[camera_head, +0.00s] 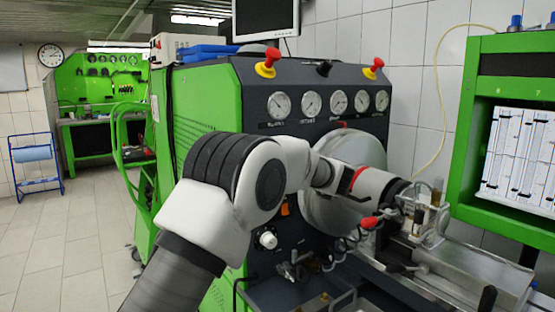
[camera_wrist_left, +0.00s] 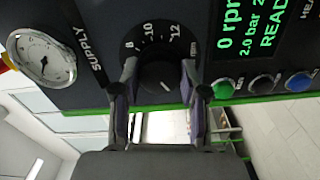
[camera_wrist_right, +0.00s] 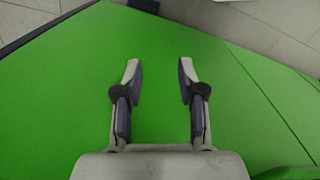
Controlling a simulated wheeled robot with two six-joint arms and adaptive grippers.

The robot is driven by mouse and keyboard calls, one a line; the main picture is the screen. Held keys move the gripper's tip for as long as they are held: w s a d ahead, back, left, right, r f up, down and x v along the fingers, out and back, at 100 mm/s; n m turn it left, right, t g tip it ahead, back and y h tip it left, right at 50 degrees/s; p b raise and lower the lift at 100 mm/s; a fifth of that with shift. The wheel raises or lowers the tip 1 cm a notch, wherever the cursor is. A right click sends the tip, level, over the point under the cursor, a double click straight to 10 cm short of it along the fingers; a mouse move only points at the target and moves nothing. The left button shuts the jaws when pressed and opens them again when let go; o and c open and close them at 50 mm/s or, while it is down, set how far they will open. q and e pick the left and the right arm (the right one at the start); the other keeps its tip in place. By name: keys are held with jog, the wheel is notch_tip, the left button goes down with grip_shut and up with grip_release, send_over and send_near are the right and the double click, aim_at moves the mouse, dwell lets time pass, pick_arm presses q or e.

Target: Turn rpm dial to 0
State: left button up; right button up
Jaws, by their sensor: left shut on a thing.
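In the left wrist view a round black dial (camera_wrist_left: 158,78) sits on a dark panel, with a white scale reading 8, 10 and 12 on its upper side. In the head view my left arm hides the dial and display. My right gripper (camera_wrist_right: 157,75) is open and empty above a flat green surface (camera_wrist_right: 155,110).
Green (camera_wrist_left: 223,88), black and blue (camera_wrist_left: 298,81) buttons sit close beside the left gripper, and a gauge (camera_wrist_left: 42,56) is at the left. In the head view the testbench has several gauges (camera_head: 312,103) and red-yellow knobs (camera_head: 267,66). Floor (camera_head: 85,240) at left is clear.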

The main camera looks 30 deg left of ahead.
pick_arm(q)
jog(key=shift+r, duration=0.15)
jog(key=o, duration=1)
jog(key=shift+o, duration=0.7)
jog(key=shift+w+a, duration=0.1)
jog(key=v, duration=1.2)
jog(key=shift+f, duration=0.25)
